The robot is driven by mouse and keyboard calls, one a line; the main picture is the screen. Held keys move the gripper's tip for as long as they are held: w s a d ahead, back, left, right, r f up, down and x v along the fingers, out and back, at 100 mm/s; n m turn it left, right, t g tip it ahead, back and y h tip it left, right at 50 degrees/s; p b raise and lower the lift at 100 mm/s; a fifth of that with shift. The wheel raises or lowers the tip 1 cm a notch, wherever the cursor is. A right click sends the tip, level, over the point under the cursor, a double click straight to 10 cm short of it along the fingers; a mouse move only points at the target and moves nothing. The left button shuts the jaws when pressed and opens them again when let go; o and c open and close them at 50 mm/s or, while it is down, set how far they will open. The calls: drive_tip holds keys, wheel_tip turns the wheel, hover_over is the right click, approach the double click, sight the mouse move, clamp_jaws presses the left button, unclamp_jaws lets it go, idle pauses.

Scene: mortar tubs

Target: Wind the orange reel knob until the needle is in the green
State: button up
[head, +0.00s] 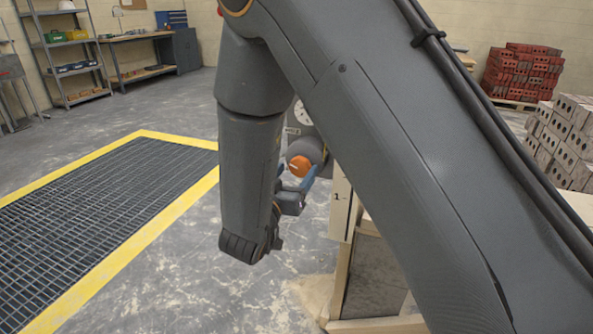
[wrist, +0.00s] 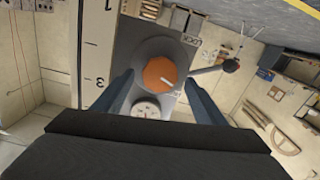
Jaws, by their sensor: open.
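The orange reel knob (head: 300,166) shows in the head view just beyond my gripper (head: 297,190), on a dark grey reel. In the wrist view the orange knob (wrist: 160,74) with a pale pointer line lies between the two blue fingers of my gripper (wrist: 159,88), which are apart on either side of it. I cannot tell whether the fingers touch it. A round pale dial (wrist: 147,108) sits beside the knob in the wrist view, partly cut off by my gripper body. Its needle and green zone are too small to read. My arm hides part of the reel in the head view.
A lever with a dark ball end (wrist: 230,66) sticks out to the right of the knob in the wrist view. A pale numbered board (head: 340,205) stands close right of my gripper. A yellow-edged floor grate (head: 100,200) lies left. Red bricks (head: 520,72) are stacked behind.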

drive_tip(key=shift+x, duration=1)
drive_tip(key=shift+c, duration=0.4)
drive_tip(key=c, duration=1)
drive_tip(key=shift+o, duration=0.2)
drive_tip(key=shift+m, duration=2.5)
drive_tip(key=o, duration=1)
drive_tip(key=shift+o, duration=0.2)
drive_tip(key=v, duration=0.7)
drive_tip(key=shift+s, duration=0.35)
